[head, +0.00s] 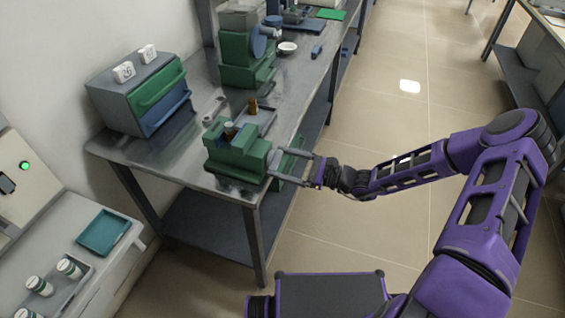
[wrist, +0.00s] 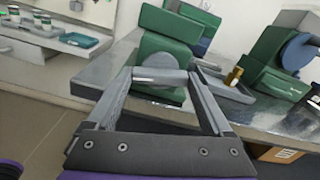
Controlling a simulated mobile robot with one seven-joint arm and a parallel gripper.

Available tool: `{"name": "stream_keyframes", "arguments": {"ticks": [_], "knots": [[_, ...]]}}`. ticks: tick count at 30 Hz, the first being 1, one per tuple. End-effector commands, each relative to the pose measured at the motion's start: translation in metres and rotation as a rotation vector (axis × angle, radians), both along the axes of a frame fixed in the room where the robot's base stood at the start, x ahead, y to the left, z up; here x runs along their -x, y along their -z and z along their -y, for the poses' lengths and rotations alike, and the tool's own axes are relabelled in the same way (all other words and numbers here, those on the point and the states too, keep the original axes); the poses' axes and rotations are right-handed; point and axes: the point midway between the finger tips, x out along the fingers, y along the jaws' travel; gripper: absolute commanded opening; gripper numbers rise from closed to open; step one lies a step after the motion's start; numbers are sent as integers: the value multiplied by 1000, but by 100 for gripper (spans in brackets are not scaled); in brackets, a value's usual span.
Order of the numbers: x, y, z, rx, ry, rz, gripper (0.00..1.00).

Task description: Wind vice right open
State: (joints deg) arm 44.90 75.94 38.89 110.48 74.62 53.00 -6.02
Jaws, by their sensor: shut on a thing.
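The green vice (head: 236,152) stands at the near right corner of the steel bench, and it also shows ahead in the wrist view (wrist: 166,47). My gripper (head: 282,167) reaches it from the right, at the vice's front end. In the wrist view my gripper's fingers (wrist: 160,77) are shut on the grey bar handle (wrist: 160,76), one finger at each end of it. The bar lies about level across the front of a round grey boss. The gap between the vice's jaws is not clear in either view.
A white side table with a teal tray (head: 104,232) stands left.

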Motion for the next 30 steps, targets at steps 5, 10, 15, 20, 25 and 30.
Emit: {"name": "stream_keyframes", "arguments": {"ticks": [5, 10, 15, 20, 25, 30], "knots": [[0, 0, 1, 56, 2, 159, 29], [0, 1, 1, 112, 1, 308, 29], [0, 0, 1, 160, 0, 445, 29], [-1, 0, 1, 198, 1, 549, 29], [-1, 0, 1, 229, 1, 630, 29], [-1, 0, 1, 247, 1, 678, 29]]}}
